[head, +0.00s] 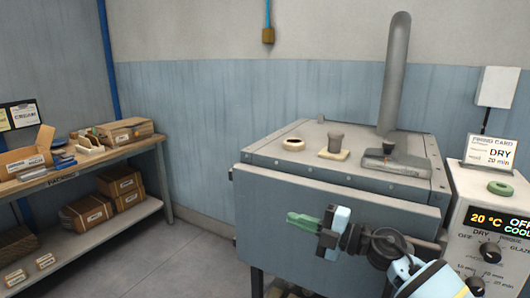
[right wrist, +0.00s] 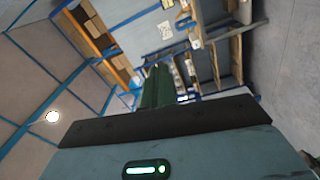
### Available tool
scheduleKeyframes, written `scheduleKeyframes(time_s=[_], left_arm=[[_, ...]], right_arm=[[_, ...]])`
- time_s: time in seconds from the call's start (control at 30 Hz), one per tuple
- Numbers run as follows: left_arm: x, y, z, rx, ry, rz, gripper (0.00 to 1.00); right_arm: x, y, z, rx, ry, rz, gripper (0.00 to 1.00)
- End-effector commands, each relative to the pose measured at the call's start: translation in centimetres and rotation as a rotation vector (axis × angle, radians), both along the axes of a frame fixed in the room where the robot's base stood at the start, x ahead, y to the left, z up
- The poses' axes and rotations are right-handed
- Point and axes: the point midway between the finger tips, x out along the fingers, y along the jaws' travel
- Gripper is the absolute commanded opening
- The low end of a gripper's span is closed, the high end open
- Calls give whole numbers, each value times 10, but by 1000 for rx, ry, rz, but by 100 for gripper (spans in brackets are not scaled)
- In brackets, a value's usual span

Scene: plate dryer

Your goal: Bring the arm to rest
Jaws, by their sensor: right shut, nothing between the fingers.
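My right gripper (head: 304,223) has green fingers pressed together, with nothing between them. It is in front of the grey-blue dryer box (head: 340,200) and points to the left in the head view. My right arm comes in from the lower right. The right wrist view shows the shut green fingers (right wrist: 157,86) beyond the dark edge of the gripper body, with shelving behind them. My left gripper is in neither view.
A control box (head: 488,235) reading 20 °C stands at right. A shelf (head: 90,165) with boxes is at left. The floor (head: 185,258) between is clear.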

Motion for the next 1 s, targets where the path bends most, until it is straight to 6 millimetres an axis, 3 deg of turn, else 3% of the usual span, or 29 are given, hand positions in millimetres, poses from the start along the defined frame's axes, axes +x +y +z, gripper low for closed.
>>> scheduleKeyframes(time_s=[0.13,0.27,0.47,0.57,0.77,0.9,1.0], left_arm=[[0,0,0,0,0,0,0],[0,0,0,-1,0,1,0],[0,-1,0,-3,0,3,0],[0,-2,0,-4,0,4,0],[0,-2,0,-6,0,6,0],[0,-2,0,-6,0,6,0],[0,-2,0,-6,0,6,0]], right_arm=[[-18,-2,-20,246,73,-155,0],[-31,-21,-44,424,176,-332,0],[-63,-64,-103,612,407,-646,0],[-89,-88,-142,663,550,-809,0],[-168,-127,-224,677,887,-1128,0],[-243,-145,-273,617,1146,-1321,0],[-300,-152,-298,549,1327,-1429,0]])
